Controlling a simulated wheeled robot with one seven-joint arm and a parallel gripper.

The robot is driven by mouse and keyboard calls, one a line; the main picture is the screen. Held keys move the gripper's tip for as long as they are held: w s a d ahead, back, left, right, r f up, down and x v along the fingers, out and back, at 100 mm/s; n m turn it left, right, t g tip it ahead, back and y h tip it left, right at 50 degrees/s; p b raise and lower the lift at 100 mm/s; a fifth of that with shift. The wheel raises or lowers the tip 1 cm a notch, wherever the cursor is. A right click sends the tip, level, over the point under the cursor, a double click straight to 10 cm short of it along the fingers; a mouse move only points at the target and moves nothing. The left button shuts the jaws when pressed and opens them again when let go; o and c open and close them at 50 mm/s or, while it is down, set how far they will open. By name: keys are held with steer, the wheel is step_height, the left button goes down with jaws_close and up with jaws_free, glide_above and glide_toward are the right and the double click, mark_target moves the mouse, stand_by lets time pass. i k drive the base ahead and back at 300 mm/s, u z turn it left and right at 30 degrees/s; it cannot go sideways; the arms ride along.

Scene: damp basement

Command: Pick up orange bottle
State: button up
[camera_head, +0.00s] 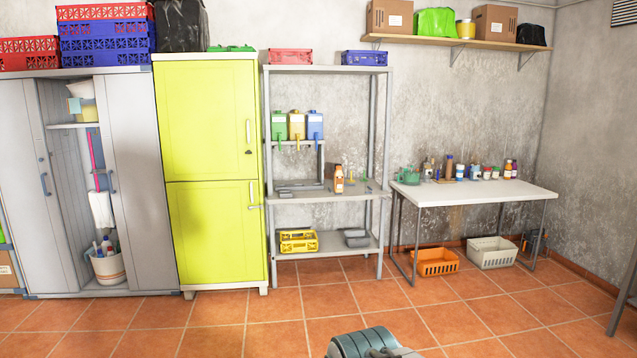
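An orange bottle (339,181) with a pale label stands upright on the middle shelf of the grey metal rack (300,197), near the shelf's front edge. Several small bottles and jars stand on the white table (480,193) to the right, too small to tell apart well. A grey-green rounded part of my arm shows at the bottom edge of the view, far from the bottle. My gripper's fingers are not in view.
Three coloured dispensers (297,126) stand above the bottle's shelf, to its left. A yellow-green cabinet (213,150) is left of the rack. Orange (436,262) and cream baskets (491,252) sit under the table. The tiled floor (280,310) before the rack is clear.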

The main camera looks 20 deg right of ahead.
mark_target(338, 178)
steer(key=z, duration=0.2)
steer(key=i, duration=0.65)
steer(key=z, duration=0.7)
steer(key=i, duration=1.7)
steer(key=z, duration=0.45)
steer(key=i, duration=1.8)
steer(key=u, duration=0.75)
steer(key=i, duration=1.6)
steer(key=u, duration=0.55)
steer(key=i, duration=0.4)
steer(key=u, duration=0.25)
